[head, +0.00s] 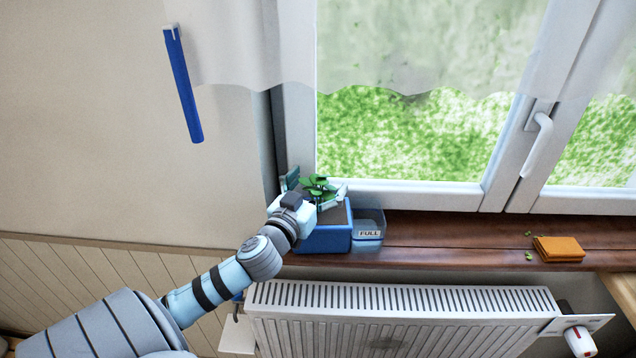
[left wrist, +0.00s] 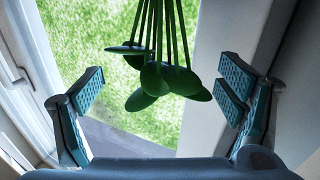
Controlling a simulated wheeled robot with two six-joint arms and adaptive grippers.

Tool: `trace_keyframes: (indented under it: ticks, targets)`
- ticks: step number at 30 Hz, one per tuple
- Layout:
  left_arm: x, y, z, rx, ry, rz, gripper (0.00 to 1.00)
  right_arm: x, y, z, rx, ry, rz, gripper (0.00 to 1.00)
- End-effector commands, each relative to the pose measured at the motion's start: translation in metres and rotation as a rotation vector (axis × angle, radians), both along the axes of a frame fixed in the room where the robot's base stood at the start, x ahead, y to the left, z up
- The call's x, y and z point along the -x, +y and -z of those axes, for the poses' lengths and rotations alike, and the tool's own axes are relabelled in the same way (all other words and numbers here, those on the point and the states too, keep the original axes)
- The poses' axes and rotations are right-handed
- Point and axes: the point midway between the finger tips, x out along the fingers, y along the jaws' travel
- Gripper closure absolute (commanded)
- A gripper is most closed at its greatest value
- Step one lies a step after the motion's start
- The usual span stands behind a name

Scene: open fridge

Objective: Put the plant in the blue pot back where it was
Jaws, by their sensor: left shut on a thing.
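The green plant (head: 318,187) shows its leaves above a square blue pot (head: 325,240) at the left end of the windowsill. My left gripper (head: 316,188) is at the leaves, one finger on each side, and it is shut on the plant. In the left wrist view the dark green leaves and thin stems (left wrist: 165,78) hang down from the top edge between the two widely spaced fingers of the gripper (left wrist: 162,95). The pot is out of that view, and the exact place of contact is hidden. My right gripper is not in view.
A bluish container (head: 369,232) marked FULL stands right beside the pot. The brown windowsill (head: 455,233) is clear up to an orange-brown item (head: 558,249) with small green bits near it. The window frame (head: 400,193) is close behind, and a radiator (head: 400,310) is below.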

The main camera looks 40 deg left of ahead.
Motion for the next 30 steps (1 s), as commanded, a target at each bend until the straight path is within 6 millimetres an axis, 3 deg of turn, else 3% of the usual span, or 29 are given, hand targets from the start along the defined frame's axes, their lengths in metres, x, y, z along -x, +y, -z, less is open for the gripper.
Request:
trace_keyframes:
  ticks: [5,6,8,20,23,30]
  targets:
    - [0.0,-0.001,0.0,-0.001,-0.004,0.002,0.74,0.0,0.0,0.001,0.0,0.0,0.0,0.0]
    - [0.0,-0.001,0.0,-0.001,-0.004,0.002,0.11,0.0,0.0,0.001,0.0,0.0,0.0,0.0]
    - [0.0,-0.001,0.0,-0.001,-0.004,0.002,0.02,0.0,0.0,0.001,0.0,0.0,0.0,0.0]
    - [0.003,0.0,0.003,0.0,0.004,-0.002,0.0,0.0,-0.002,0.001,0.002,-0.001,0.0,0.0]
    - [0.016,-0.004,0.004,-0.002,0.006,0.001,0.0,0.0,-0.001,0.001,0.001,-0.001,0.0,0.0]
    - [0.08,-0.021,0.003,-0.001,0.006,0.004,0.0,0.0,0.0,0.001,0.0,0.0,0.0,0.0]
